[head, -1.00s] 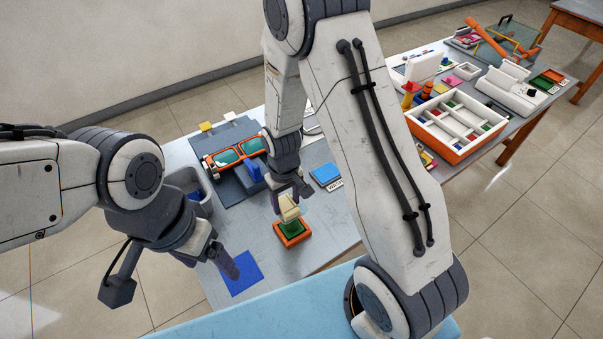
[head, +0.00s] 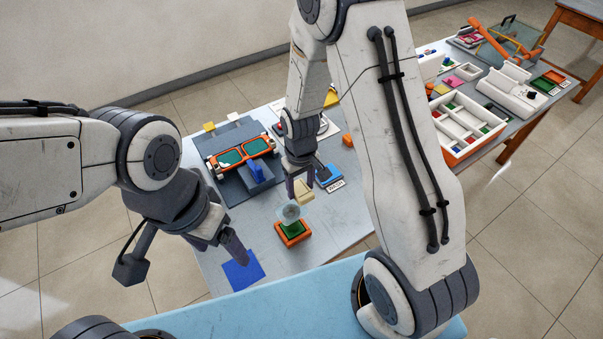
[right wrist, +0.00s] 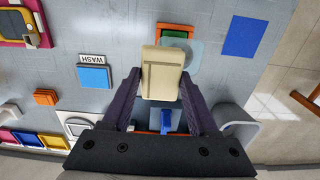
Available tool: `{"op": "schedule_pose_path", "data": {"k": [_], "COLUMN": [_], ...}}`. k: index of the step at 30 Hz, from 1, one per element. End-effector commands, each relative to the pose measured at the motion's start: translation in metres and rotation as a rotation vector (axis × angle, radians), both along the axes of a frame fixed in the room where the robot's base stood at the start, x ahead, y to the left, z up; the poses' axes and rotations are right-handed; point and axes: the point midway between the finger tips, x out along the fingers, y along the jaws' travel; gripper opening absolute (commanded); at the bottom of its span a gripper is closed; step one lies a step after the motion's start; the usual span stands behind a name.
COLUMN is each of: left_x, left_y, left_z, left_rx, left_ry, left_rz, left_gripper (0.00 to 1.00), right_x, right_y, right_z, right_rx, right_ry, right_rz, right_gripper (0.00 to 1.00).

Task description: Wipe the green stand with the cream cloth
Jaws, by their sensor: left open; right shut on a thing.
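The green stand (head: 292,232) is a small green block with an orange base on the grey table. It also shows in the right wrist view (right wrist: 176,29). My right gripper (head: 299,182) is shut on the cream cloth (head: 305,193), a pale block-like pad. A translucent pale disc (head: 289,213) shows just above the stand. My left gripper (head: 237,255) is open and empty over a blue square.
The blue square (head: 243,275) lies front left. A blue block with a WASH label (head: 329,174) lies right.

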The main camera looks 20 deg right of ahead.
Motion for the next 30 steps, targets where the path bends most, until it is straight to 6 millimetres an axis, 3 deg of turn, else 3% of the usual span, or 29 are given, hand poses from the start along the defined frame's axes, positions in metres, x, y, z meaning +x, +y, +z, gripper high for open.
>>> {"op": "schedule_pose_path", "data": {"k": [3,9,26,30], "left_x": [0.0,0.0,0.0,0.0], "left_y": [0.0,0.0,0.0,0.0], "left_z": [0.014,0.024,0.024,0.039], "left_rx": [0.0,0.0,0.0,0.0], "left_ry": [0.0,0.0,0.0,0.0], "left_rz": [-0.001,-0.003,-0.004,-0.005], "left_gripper": [0.8,0.8,0.8,0.8], "right_x": [0.0,0.001,0.001,-0.001], "right_y": [0.001,0.002,0.002,0.01], "right_z": [0.015,0.028,0.028,0.032], "right_rx": [0.0,0.0,0.0,-0.001], "right_ry": [-0.001,-0.001,0.0,0.003], "right_rz": [0.001,0.003,0.003,0.018], "right_gripper": [0.15,0.15,0.15,0.15]}}
